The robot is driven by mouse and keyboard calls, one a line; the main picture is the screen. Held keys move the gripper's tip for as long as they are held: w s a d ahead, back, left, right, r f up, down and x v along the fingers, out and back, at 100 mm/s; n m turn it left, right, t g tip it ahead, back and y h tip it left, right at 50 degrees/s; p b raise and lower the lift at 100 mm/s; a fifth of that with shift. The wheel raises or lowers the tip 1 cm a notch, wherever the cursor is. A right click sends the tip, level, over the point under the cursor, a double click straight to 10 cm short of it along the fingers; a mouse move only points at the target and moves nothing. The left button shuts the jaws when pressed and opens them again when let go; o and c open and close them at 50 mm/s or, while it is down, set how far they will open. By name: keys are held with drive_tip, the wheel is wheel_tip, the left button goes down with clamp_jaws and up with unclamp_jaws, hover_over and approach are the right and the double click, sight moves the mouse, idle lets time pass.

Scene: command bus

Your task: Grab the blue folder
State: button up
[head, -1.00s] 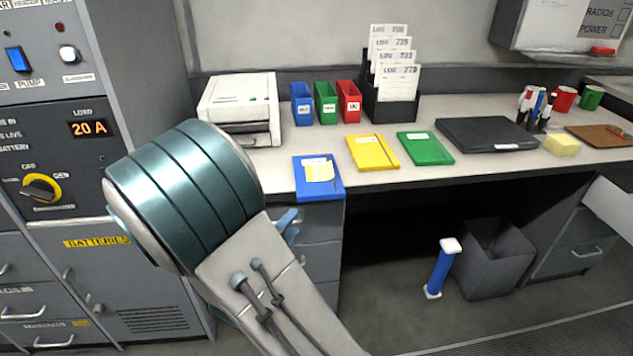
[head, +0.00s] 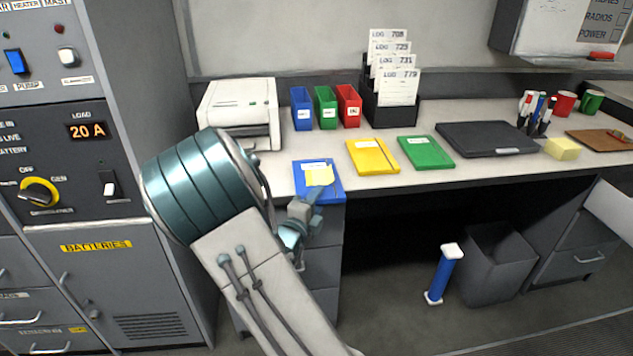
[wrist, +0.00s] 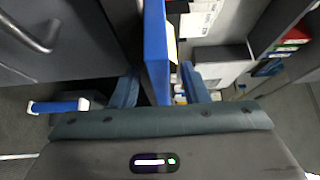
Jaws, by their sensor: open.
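The blue folder (head: 330,186) lies flat on the desk at its front edge, left of the yellow folder, with a yellow note and a white label on top. My gripper (head: 311,200) is at the folder's front edge, below and partly in front of it. In the wrist view the blue folder (wrist: 156,48) shows edge-on between the two fingers of my gripper (wrist: 160,88). The fingers are open, with one on each side of the folder. A gap shows on the left; contact on the right is hard to tell.
A yellow folder (head: 373,157) and a green folder (head: 426,153) lie to the right on the desk (head: 480,174). A drawer cabinet (head: 322,262) stands under the blue folder. A grey bin (head: 495,265) and a blue cylinder (head: 440,275) stand on the floor.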

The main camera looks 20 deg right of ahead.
drive_tip(key=shift+w+d, duration=0.3)
drive_tip(key=shift+d, duration=0.1)
clamp_jaws()
drive_tip(key=shift+r, duration=0.2)
